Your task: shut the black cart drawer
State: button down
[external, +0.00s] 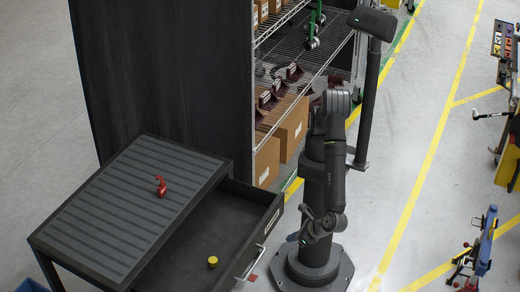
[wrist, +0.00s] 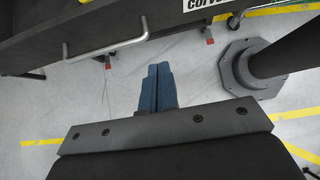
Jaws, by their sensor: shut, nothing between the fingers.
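The black cart (external: 130,205) has a ribbed top, and its drawer (external: 262,235) stands pulled well out to the right, towards my arm. The drawer's metal handle (external: 250,264) is on its front face; the handle also shows at the upper left of the wrist view (wrist: 107,45). My gripper (external: 293,237) hangs low beside my arm's column, to the right of the drawer front and apart from it. In the wrist view, its blue fingers (wrist: 158,72) are together and empty, to the right of and below the handle.
A yellow round item (external: 212,262) lies inside the drawer and a red part (external: 161,187) lies on the cart top. A shelf rack with cardboard boxes (external: 290,130) stands behind. Open floor with yellow lines lies to the right.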

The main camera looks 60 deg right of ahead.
send_near(259, 243)
notch_tip(259, 243, down, 3)
jog(key=shift+w+a+f, duration=0.1)
jog(key=shift+w+f, duration=0.05)
jog(key=shift+w, duration=0.85)
jog(key=shift+w+a+f, duration=0.1)
jog(key=shift+w+f, duration=0.1)
jog(key=shift+w, duration=0.85)
jog(key=shift+w, duration=0.1)
jog(key=w, duration=2.6)
jog(key=shift+w+d, duration=0.1)
jog(key=shift+w+r, duration=0.1)
